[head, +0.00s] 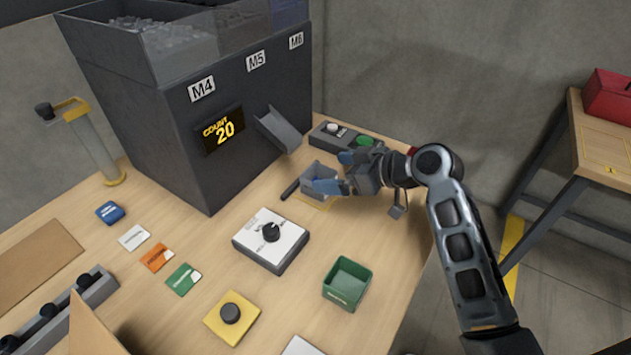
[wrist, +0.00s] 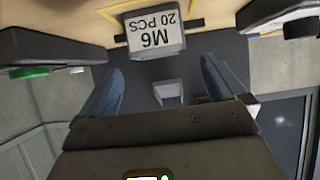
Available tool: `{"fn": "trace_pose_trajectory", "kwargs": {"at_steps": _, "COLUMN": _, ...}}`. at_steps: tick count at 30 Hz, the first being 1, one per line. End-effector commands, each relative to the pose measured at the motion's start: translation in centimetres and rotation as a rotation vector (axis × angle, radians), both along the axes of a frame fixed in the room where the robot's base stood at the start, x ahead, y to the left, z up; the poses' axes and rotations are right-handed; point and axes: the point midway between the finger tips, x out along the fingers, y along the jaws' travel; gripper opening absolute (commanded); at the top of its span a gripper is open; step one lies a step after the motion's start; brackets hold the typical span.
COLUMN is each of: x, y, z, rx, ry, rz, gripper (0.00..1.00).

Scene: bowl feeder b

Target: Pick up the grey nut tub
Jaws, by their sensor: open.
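The grey nut tub (head: 314,174) stands on the table below the chute of the dark feeder. In the wrist view the tub (wrist: 156,44) shows a label reading M6 20 PCS, upside down, just beyond the fingertips. My gripper (head: 337,172) is open, with its blue fingers at the right side of the tub in the head view. In the wrist view my gripper (wrist: 160,75) has one finger to each side of the tub's line, with nothing held between them. The head view does not make clear whether a finger touches the tub.
The feeder's display (head: 220,130) reads COUNT 20, and its chute (head: 279,130) hangs near the tub. A button box (head: 322,136) stands behind my gripper. A dial box (head: 270,240) and a green bin (head: 347,284) stand in front. A black bar (head: 290,190) lies left of the tub.

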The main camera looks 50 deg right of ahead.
Motion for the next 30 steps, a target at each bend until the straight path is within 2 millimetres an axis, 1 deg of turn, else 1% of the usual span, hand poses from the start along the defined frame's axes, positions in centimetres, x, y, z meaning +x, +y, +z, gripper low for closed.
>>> {"fn": "trace_pose_trajectory", "kwargs": {"at_steps": 12, "x": 4.2, "y": 0.4, "z": -2.9, "rx": 0.0, "ry": 0.0, "rz": 0.001, "gripper": 0.98}}
{"fn": "trace_pose_trajectory", "kwargs": {"at_steps": 15, "x": 4.6, "y": 0.4, "z": -3.1, "rx": 0.0, "ry": 0.0, "rz": -0.001, "gripper": 0.98}}
{"fn": "trace_pose_trajectory", "kwargs": {"at_steps": 21, "x": 4.6, "y": 0.4, "z": -3.2, "rx": 0.0, "ry": 0.0, "rz": -0.001, "gripper": 0.98}}
{"fn": "trace_pose_trajectory", "kwargs": {"at_steps": 23, "x": 4.6, "y": 0.4, "z": -3.2, "rx": 0.0, "ry": 0.0, "rz": -0.001, "gripper": 0.93}}
{"fn": "trace_pose_trajectory", "kwargs": {"at_steps": 30, "x": 4.6, "y": 0.4, "z": -3.2, "rx": 0.0, "ry": 0.0, "rz": -0.001, "gripper": 0.7}}
